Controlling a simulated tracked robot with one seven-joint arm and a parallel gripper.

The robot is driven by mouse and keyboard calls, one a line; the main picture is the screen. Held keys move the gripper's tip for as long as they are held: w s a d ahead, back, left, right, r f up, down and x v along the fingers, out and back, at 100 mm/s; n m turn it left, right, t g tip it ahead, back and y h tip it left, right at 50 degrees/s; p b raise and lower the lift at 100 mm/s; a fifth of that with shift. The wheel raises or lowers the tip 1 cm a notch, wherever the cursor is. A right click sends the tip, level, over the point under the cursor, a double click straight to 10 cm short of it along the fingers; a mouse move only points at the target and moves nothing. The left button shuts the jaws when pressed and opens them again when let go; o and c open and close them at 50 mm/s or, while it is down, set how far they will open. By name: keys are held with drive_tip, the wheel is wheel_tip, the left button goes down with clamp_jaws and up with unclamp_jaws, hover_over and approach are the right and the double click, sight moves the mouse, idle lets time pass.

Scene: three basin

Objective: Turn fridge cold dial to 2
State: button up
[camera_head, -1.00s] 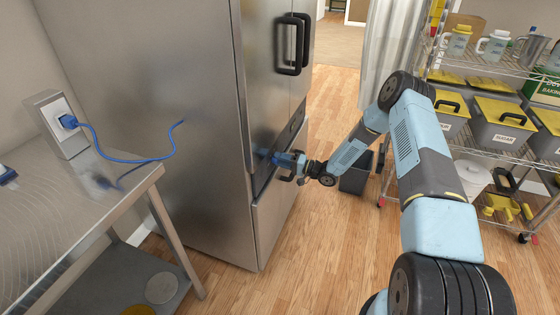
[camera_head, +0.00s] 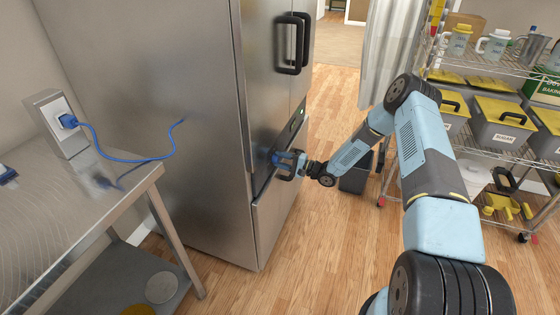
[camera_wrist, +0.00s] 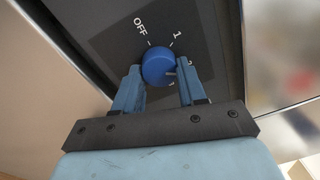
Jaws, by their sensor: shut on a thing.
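The fridge (camera_head: 150,130) is a tall steel cabinet with a dark control panel on its front. In the wrist view the round blue cold dial (camera_wrist: 159,66) sits on a grey plate (camera_wrist: 205,48). OFF and 1 are readable beside it. A further label to the right is partly hidden by my right finger. A small light mark shows on the dial's right side, facing roughly toward that half-hidden label. My gripper (camera_head: 283,160) is at the panel, its two blue fingers shut on the dial from either side. In the head view my gripper hides the dial.
Black door handles (camera_head: 295,42) stick out above my gripper. A steel table (camera_head: 90,205) with a blue cable (camera_head: 125,157) stands at left. A wire shelf (camera_head: 500,155) with tubs and jugs is at right, a dark bin (camera_head: 355,178) behind my arm.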

drive_tip(key=shift+d+f, duration=0.15)
drive_tip(key=shift+d, duration=0.1)
drive_tip(key=o, duration=0.8)
drive_tip(key=shift+c, duration=0.2)
drive_tip(key=o, duration=0.3)
drive_tip(key=shift+a, duration=0.15)
drive_tip(key=v, duration=1.3)
drive_tip(key=shift+s+d, duration=0.15)
drive_tip(key=shift+d, duration=0.25)
